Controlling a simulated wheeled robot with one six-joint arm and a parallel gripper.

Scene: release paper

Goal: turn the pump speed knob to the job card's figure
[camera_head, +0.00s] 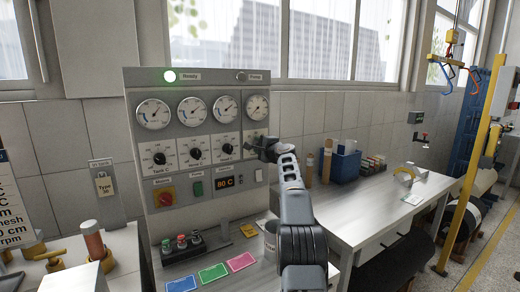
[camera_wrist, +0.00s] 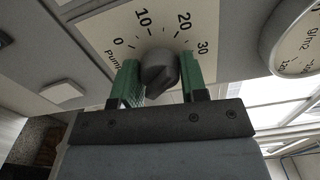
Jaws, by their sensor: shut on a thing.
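The pump speed knob (camera_wrist: 160,64) is a dark grey round knob on a white scale plate (camera_wrist: 110,35) marked 0, 10, 20 and 30, with "Pump" partly readable. My gripper (camera_wrist: 160,80) has its two green fingers on either side of the knob, shut on it. I cannot make out where its pointer stands. In the head view my gripper (camera_head: 264,150) is at the panel's right knob position and covers most of that knob. A white job card (camera_head: 9,205) is cut off at the left edge; only "mesh", "cm" and "rpm" fragments show, and the figure is not readable.
Coloured cards (camera_head: 213,272) lie below. A bench (camera_head: 365,200) with a blue bin (camera_head: 346,165) stands right.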

